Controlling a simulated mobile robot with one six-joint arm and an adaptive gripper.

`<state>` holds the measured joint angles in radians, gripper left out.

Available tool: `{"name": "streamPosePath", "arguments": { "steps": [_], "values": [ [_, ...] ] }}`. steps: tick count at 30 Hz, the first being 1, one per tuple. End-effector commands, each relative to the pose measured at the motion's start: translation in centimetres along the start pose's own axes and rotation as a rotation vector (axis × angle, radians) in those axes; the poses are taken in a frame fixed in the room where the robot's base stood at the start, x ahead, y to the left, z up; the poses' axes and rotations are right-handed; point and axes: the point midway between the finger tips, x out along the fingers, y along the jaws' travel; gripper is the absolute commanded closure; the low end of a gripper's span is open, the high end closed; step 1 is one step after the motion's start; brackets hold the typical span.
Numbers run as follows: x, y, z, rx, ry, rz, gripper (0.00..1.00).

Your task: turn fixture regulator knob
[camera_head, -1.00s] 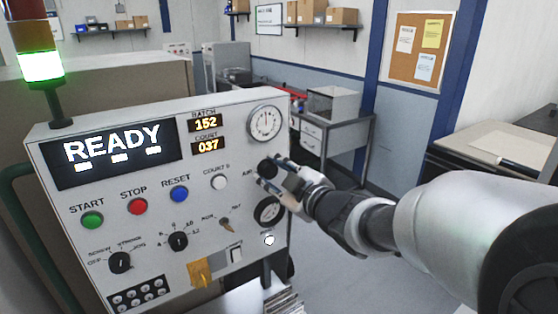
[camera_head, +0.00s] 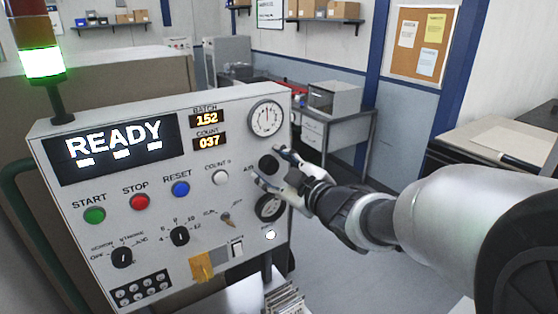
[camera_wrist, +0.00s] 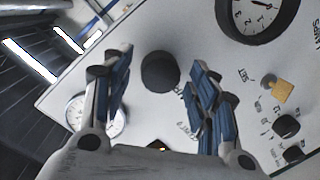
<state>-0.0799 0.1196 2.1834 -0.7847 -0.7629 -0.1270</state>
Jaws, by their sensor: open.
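The regulator knob (camera_head: 268,165) is a round black knob by the "AIR" lettering, near the right edge of the machine's white panel, between two dials. In the head view my gripper (camera_head: 267,162) is at this knob, with one finger above it and one below. In the wrist view the same knob (camera_wrist: 160,72) shows between the two blue-padded fingers of my open gripper (camera_wrist: 157,60).
A white dial gauge (camera_head: 266,118) is above the knob and a black-rimmed gauge (camera_head: 269,207) below it. Open floor lies right of the panel.

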Motion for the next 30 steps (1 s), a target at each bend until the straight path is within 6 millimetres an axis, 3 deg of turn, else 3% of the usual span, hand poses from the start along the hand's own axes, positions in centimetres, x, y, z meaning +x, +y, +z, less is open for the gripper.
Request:
{"name": "streamPosePath", "arguments": {
  "steps": [11, 24, 30],
  "values": [
    [-0.7, 0.1, 0.0, 0.0, 0.0, 0.002, 0.45],
    [-9.3, 0.1, 0.0, -0.002, -0.001, 0.005, 0.45],
    [-11.6, 0.1, 0.0, -0.001, 0.0, 0.002, 0.45]
  ]
}}
